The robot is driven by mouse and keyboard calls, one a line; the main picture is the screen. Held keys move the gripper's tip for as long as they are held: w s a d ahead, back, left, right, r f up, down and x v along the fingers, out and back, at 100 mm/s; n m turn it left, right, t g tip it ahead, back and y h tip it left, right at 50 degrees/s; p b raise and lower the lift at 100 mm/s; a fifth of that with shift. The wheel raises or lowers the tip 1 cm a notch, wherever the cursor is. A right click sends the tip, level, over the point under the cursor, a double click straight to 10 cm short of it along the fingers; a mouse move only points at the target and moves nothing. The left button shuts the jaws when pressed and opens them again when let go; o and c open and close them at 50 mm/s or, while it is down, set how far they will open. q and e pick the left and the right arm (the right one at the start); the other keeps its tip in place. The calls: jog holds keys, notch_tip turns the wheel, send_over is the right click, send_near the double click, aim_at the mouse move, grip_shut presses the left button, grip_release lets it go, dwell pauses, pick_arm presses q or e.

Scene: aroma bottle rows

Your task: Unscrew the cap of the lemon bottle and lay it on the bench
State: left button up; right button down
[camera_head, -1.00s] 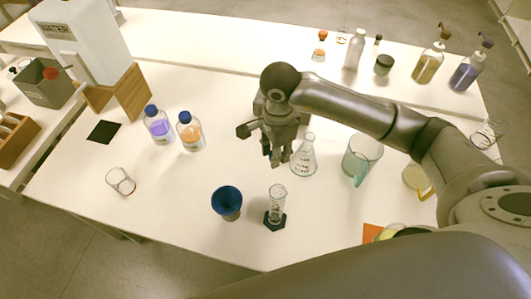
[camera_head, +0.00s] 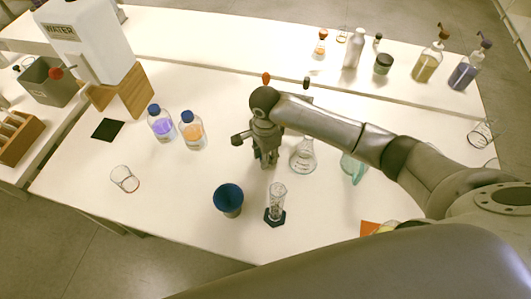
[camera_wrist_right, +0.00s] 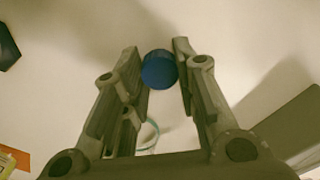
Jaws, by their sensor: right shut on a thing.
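My right gripper (camera_head: 268,163) is over the middle of the bench (camera_head: 170,205), with its fingers pointing down. In the wrist view the right gripper (camera_wrist_right: 161,68) is shut on a blue cap (camera_wrist_right: 160,70), held between its fingertips with pale bench surface behind it. In the head view the cap is too small or hidden to make out. A bottle of purple liquid (camera_head: 162,127) and a bottle of orange liquid (camera_head: 193,134) stand left of the gripper, both with blue caps on. I cannot pick out a lemon bottle; my arm hides part of the right side. My left gripper is not in view.
A conical flask (camera_head: 303,158) stands just right of the gripper. A measuring cylinder (camera_head: 277,200) and a blue cup (camera_head: 228,198) stand in front. A glass (camera_head: 124,179) is at left, a teal-handled jug (camera_head: 353,168) at right. Bench between the bottles and cup is clear.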

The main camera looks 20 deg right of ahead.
jog(key=shift+f, duration=0.2)
jog(key=c, duration=1.1)
grip_release()
jog(key=shift+r, duration=0.1)
jog(key=shift+c, duration=0.2)
jog(key=shift+r, duration=0.25)
notch_tip(320, 180, up, 12)
jog(key=b, duration=0.2)
